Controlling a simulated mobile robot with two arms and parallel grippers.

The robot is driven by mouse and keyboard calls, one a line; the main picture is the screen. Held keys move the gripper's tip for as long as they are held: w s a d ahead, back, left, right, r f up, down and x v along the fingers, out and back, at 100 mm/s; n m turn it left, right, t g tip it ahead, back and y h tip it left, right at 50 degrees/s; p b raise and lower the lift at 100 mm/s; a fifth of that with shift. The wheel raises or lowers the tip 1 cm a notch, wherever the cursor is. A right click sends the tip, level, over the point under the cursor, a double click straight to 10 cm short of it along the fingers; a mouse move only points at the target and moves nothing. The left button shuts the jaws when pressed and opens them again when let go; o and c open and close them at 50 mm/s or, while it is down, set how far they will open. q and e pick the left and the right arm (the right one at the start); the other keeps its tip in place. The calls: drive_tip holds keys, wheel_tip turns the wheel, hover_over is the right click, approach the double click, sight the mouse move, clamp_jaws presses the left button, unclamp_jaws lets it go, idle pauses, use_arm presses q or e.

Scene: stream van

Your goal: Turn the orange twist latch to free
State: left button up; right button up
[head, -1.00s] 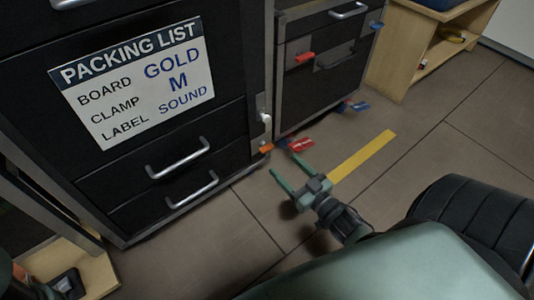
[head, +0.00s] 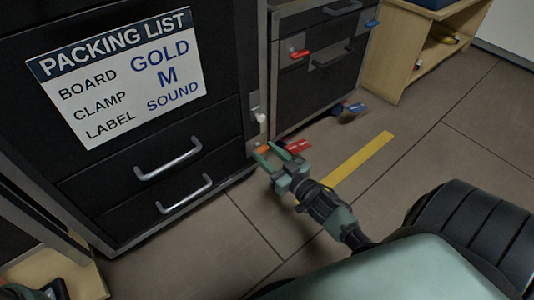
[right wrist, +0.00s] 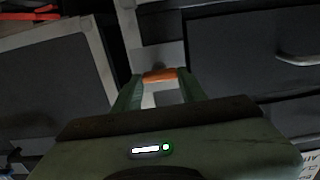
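The orange twist latch (head: 262,150) sits low at the right edge of the black drawer cabinet, near the floor. In the right wrist view the orange latch (right wrist: 160,75) lies crosswise between the tips of two green fingers. My right gripper (head: 268,151) is open around it, one finger on each side. I cannot tell whether the fingers touch it. In the head view the fingers partly cover the latch.
A white fitting (head: 257,114) is on the cabinet edge above. A red lever (head: 298,147) is close to the right of my gripper. A second black cabinet (head: 318,95) has red and blue tabs.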

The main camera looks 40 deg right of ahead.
drive_tip(key=c, duration=0.5)
drive_tip(key=shift+c, duration=0.2)
